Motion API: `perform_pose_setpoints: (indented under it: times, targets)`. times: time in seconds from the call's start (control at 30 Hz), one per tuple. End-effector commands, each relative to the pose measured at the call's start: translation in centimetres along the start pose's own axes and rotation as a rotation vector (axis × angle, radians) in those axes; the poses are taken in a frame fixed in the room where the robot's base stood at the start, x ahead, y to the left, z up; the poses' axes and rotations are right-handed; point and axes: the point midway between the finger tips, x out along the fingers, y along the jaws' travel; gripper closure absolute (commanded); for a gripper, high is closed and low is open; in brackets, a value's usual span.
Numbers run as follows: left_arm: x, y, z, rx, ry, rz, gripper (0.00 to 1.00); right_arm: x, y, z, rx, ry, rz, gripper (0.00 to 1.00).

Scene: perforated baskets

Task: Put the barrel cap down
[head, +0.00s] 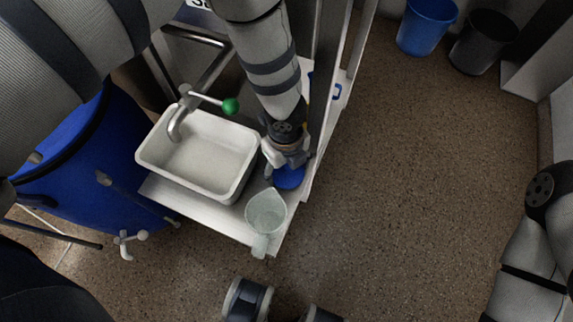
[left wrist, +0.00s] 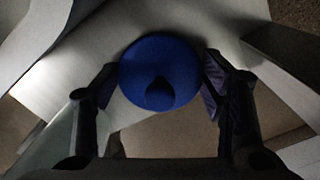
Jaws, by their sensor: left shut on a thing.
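The blue barrel cap (head: 290,178) is round with a raised knob in its middle. It is at the right side of the metal shelf, between the white sink and the shelf's upright. My left gripper (head: 287,160) points down over it and is shut on it. In the left wrist view the cap (left wrist: 150,58) sits between the two dark fingers, low over or touching a pale surface; I cannot tell which. My right gripper is out of view; only part of the right arm shows.
A white sink basin (head: 205,165) with a green-knobbed tap (head: 230,106) is left of the cap. A clear jug (head: 266,214) stands close in front. A blue barrel (head: 75,175) is at left. Blue (head: 427,24) and black (head: 482,42) bins stand on open floor.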

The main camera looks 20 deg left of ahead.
Motion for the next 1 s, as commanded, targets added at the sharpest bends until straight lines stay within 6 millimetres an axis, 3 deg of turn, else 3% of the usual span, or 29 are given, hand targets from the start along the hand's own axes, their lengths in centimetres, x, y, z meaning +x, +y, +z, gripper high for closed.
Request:
perform_pose_setpoints:
  times: [0.27,0.3,0.37,0.67,0.77,1.0]
  targets:
    - [0.2,-0.1,0.0,-0.001,-0.001,-0.001,0.62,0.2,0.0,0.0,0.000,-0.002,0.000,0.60]
    - [0.2,-0.1,0.1,-0.001,-0.001,-0.002,0.28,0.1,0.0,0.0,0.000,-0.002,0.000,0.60]
    - [0.1,-0.1,0.1,-0.001,-0.001,-0.002,0.15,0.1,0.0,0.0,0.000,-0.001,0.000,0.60]
    - [0.1,-0.1,0.1,-0.002,-0.001,-0.002,0.15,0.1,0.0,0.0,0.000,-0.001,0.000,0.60]
    - [-0.9,-0.2,0.1,-0.002,-0.002,-0.004,0.15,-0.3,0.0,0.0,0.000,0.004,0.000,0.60]
    - [-7.4,-0.2,0.2,-0.004,-0.003,-0.008,0.15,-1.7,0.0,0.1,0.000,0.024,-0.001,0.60]
